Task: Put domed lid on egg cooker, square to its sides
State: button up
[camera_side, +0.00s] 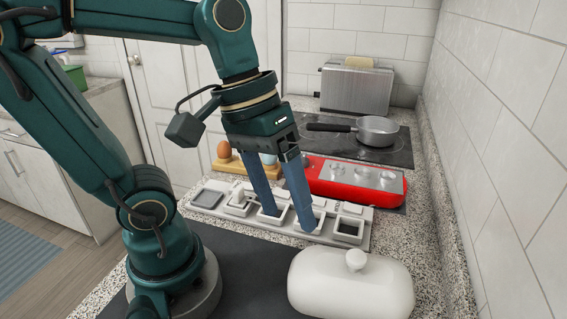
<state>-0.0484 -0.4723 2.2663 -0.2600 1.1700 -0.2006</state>
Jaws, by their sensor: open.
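The egg cooker (355,182) is a long red body with a steel top that has several round egg seats, and its top is uncovered. The domed lid (350,285) is white and oblong with a round knob on top. It rests dome up on the near part of the counter, apart from the cooker. My gripper (288,218) is open, its two blue fingers pointing down over the white compartment tray (358,241), between the cooker and the lid. I see nothing between the fingers. I cannot tell whether the fingertips touch the tray. My gripper hides part of the cooker's left end.
A wooden egg rack (232,166) with eggs stands left of the cooker. A saucepan (378,130) sits on the black cooktop behind, its handle pointing left. A steel toaster (355,88) stands at the back. A tiled wall (500,120) bounds the right side.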

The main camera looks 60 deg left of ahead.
jog(key=w+d+n+g+h, duration=0.2)
jog(key=w+n+g+h, duration=0.1)
jog(key=n+g+h, duration=0.3)
jog(key=n+h, duration=0.3)
send_over(356, 255)
jog(key=a, duration=0.3)
jog(key=f, duration=0.2)
jog(key=w+f, duration=0.1)
jog(key=f, duration=0.1)
jog(key=shift+f, duration=0.3)
jog(key=shift+n+h, duration=0.6)
jog(key=shift+n, duration=0.1)
jog(key=f, duration=0.2)
jog(key=a+f, duration=0.1)
jog(key=shift+w+f, duration=0.35)
jog(key=shift+f, duration=0.05)
jog(key=shift+s+a+f, duration=0.1)
jog(key=shift+f, duration=0.15)
jog(key=shift+s+f, duration=0.1)
jog(key=shift+f, duration=0.05)
jog(key=shift+x, duration=2.4)
grip_shut()
